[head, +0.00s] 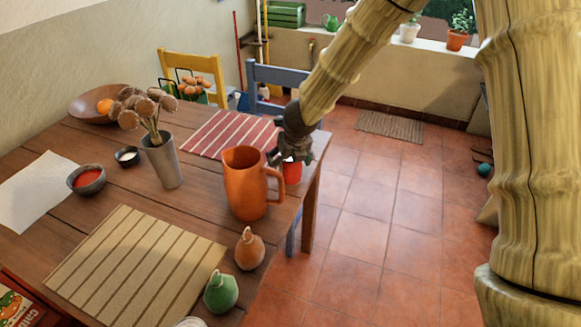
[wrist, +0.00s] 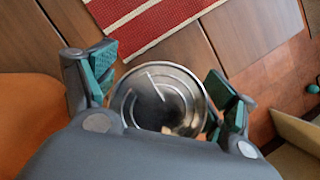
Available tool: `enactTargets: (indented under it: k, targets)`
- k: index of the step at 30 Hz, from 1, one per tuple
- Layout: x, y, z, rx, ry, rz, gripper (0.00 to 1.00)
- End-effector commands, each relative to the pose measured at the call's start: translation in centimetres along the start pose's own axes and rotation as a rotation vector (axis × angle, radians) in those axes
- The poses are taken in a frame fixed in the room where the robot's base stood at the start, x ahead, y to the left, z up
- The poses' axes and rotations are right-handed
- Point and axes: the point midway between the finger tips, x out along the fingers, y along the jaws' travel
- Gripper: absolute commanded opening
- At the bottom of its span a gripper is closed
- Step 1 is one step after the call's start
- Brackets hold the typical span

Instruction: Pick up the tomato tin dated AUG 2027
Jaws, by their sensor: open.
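A red tin (head: 291,173) stands on the table near its right edge, partly hidden behind the orange pitcher and under my gripper. In the wrist view its round metal end (wrist: 157,98) lies between my two fingers. No date can be read on it in either view. My gripper (wrist: 164,85) is open, with one teal-padded finger on each side of the tin. Whether the pads touch the tin cannot be told. In the head view my gripper (head: 285,157) is just above the tin.
The orange pitcher (head: 250,182) stands close to the tin on the left. A red striped mat (head: 222,133) lies behind. Tiled floor is clear right of the table.

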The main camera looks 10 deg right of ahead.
Motion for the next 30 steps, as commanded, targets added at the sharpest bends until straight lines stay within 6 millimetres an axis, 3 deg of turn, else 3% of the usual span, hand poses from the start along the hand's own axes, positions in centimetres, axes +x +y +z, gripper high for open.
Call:
enactTargets:
  k: [3,13,23,30]
  targets:
    - [-0.1,0.0,0.0,0.000,0.000,0.000,0.83]
    - [-0.1,0.0,0.0,0.000,0.000,0.000,0.23]
    - [-0.5,0.0,0.2,0.001,-0.002,0.001,0.22]
    - [-3.5,0.0,1.5,0.003,-0.003,0.003,0.22]
